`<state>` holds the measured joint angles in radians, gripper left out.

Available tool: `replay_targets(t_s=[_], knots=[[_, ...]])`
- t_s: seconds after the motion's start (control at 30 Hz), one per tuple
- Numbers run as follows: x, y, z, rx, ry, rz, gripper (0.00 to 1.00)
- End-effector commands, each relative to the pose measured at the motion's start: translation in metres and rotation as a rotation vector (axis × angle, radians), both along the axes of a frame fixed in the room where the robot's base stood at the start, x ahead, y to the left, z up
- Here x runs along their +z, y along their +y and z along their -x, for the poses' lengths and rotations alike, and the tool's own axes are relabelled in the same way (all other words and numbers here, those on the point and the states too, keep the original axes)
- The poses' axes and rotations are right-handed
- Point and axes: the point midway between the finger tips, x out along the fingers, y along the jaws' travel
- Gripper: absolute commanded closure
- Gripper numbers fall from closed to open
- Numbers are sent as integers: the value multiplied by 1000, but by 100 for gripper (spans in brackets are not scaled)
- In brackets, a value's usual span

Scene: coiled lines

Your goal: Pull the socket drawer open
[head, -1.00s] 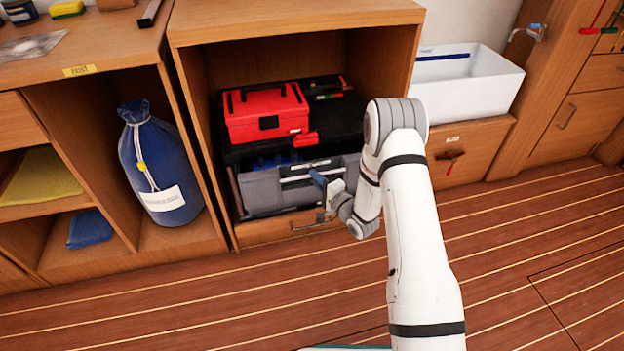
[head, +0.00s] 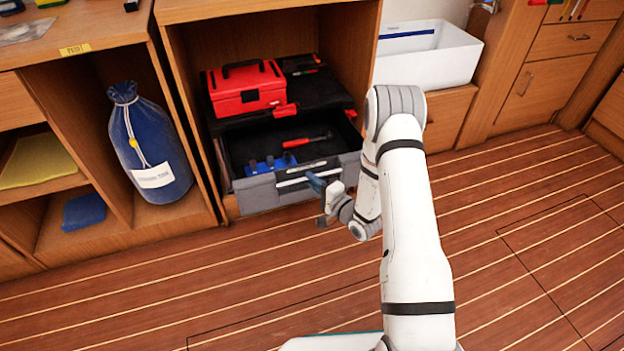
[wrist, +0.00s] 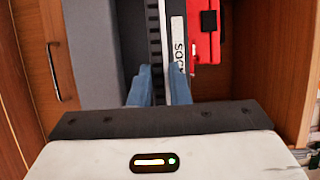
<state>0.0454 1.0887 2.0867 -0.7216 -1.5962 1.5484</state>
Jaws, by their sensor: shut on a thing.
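The socket drawer has a grey front (head: 258,194) with a pale bar handle (head: 295,180) across it. It stands pulled out from the wooden cabinet, with its black inside showing. A blue socket holder (head: 268,165) and a red-handled tool (head: 306,141) lie in it. My gripper (head: 317,183) is at the right end of the handle, its blue fingers shut on the bar. In the wrist view my gripper (wrist: 160,84) has the pale handle bar (wrist: 163,40) between its fingers, beside a partly hidden white label (wrist: 177,50) reading "SOC".
A red toolbox (head: 246,88) sits on a black surface above the drawer. A blue bag (head: 148,145) stands in the compartment to the left. A white bin (head: 430,55) is at the right. The striped floor (head: 240,270) in front is clear.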

Motion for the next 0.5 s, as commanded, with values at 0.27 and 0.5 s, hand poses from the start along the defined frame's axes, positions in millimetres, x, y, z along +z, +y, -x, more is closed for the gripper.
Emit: replay_targets(t_s=[0.27,0.5], knots=[[-1,1,1,3,2,0,100],[-1,0,1,1,1,0,68]])
